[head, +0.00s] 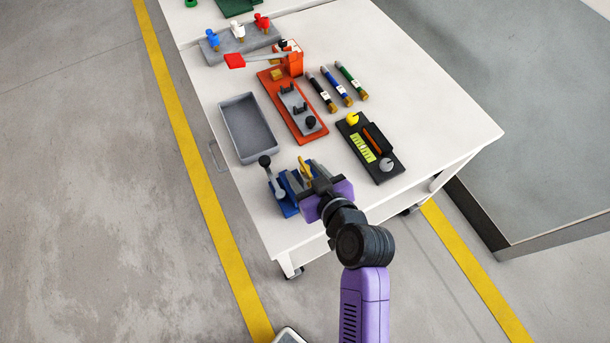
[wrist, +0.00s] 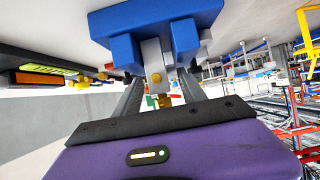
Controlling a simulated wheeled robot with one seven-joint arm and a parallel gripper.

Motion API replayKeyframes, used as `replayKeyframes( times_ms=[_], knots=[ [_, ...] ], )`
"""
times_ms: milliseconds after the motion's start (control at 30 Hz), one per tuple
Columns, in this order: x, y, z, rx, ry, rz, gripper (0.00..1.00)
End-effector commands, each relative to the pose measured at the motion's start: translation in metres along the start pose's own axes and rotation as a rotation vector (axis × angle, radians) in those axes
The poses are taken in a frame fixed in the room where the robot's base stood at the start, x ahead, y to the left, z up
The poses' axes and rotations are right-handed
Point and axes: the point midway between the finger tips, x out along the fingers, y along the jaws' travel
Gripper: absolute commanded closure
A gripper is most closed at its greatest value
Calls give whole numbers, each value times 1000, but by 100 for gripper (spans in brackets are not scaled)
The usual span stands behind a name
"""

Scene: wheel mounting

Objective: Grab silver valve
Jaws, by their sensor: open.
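A blue fixture (head: 288,207) stands at the table's near-left corner; it also shows large in the wrist view (wrist: 105,28). Between its blue jaws in the wrist view is a silver-grey piece (wrist: 152,58) with brass fittings, which looks like the silver valve. In the head view my gripper and the fixture largely hide this piece. My gripper (head: 316,186) is beside the fixture. In the wrist view its two dark fingers (wrist: 160,95) are apart, with the brass end of the silver piece between them. I cannot tell whether either finger touches it.
A grey tray (head: 226,128) lies behind the fixture. A grey rack (head: 210,54) holds blue, white and red valves. The table's front right is clear.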

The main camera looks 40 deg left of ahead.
Motion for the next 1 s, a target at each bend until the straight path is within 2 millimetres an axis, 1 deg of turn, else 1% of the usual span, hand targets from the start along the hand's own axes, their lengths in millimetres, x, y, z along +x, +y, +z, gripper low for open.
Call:
replayKeyframes(
  times_ms=[33,167,200,233,267,733,867,1000],
  knots=[
    [0,0,0,0,0,0,57],
    [0,0,0,0,0,0,83],
    [0,0,0,0,0,0,91],
    [0,0,0,0,0,0,97],
    [0,0,0,0,0,0,100],
    [-2,0,-4,0,2,1,100],
    [-7,1,-13,-2,5,1,100],
    [-16,1,-31,-3,5,2,100]
  ],
)
